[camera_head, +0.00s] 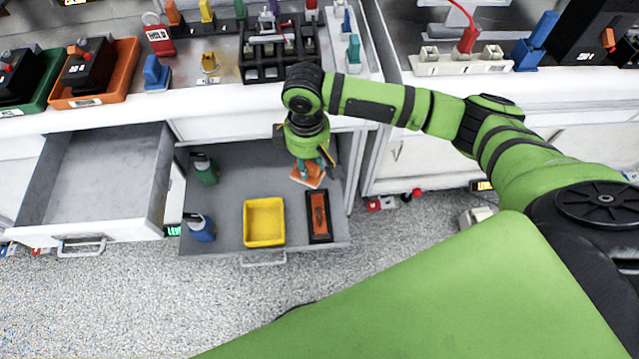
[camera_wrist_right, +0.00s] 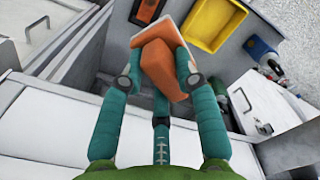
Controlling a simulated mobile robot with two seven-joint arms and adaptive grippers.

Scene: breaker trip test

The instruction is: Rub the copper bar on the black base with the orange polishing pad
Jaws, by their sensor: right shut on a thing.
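The copper bar (camera_head: 319,214) lies on its black base (camera_head: 313,238) in the right part of an open drawer. It also shows at the top of the right wrist view (camera_wrist_right: 147,9), partly cut off. My right gripper (camera_head: 306,170) is shut on the orange polishing pad (camera_head: 309,182), above the drawer and just behind the copper bar. In the right wrist view the teal fingers (camera_wrist_right: 159,80) grip the orange pad (camera_wrist_right: 158,66) by its block, with a pale edge along its plate. The pad looks apart from the bar. My left gripper is out of view.
A yellow bin (camera_head: 264,222) stands left of the black base in the drawer. A green bottle (camera_head: 205,168) and a blue bottle (camera_head: 200,228) stand further left. A second open drawer (camera_head: 95,185) is empty. Breakers and lockout parts crowd the bench top.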

